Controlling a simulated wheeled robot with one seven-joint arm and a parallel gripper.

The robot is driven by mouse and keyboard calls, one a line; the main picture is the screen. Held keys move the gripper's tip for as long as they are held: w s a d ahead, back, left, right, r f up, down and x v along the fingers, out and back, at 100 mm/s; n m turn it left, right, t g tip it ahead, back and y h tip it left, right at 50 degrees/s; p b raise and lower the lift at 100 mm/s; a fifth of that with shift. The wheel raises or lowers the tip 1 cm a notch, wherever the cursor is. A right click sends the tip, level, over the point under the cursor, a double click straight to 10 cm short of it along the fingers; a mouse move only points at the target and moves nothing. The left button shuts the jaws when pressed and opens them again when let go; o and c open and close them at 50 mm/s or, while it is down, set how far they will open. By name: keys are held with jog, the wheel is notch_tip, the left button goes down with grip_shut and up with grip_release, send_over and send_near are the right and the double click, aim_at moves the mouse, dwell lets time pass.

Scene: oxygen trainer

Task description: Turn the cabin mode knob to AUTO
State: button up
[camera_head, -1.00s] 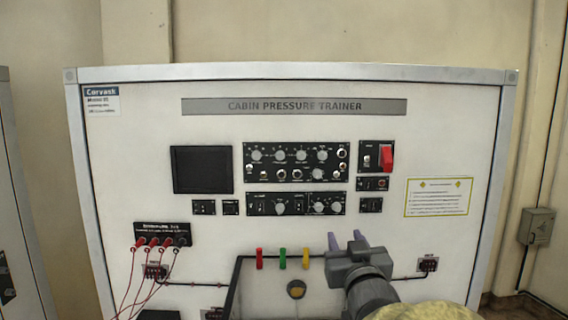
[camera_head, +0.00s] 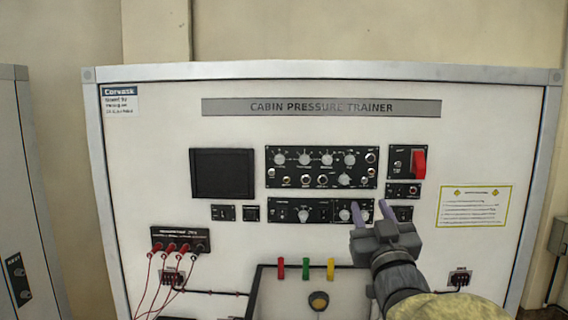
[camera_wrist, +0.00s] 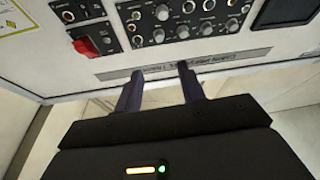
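The trainer's upper black control panel (camera_head: 320,167) carries several round knobs and small switches. A lower black strip (camera_head: 272,210) below it has a knob (camera_head: 303,215) at its left part and two more at its right end. The labels are too small to read, so I cannot tell which knob is the cabin mode knob or where it points. My gripper (camera_head: 370,210) is open and empty, its two purple fingers apart in front of the lower strip's right end. In the wrist view, the fingers (camera_wrist: 160,82) appear below the upper panel (camera_wrist: 185,22), with no knob between them.
A red guarded switch (camera_head: 419,164) sits right of the upper panel. A dark screen (camera_head: 222,174) is at left. Red plugs with cables (camera_head: 168,249) hang at lower left. Red, green and yellow handles (camera_head: 306,268) stand below the strip.

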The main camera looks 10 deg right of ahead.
aim_at(351, 161)
jog(key=p+x, duration=0.7)
jog(key=x, duration=0.7)
jog(key=shift+w+d+r, duration=0.1)
jog(key=shift+r, duration=0.1)
jog(key=shift+w+d+r+p, duration=0.1)
jog(key=shift+w+p, duration=0.3)
jog(key=shift+w, duration=0.25)
grip_shut()
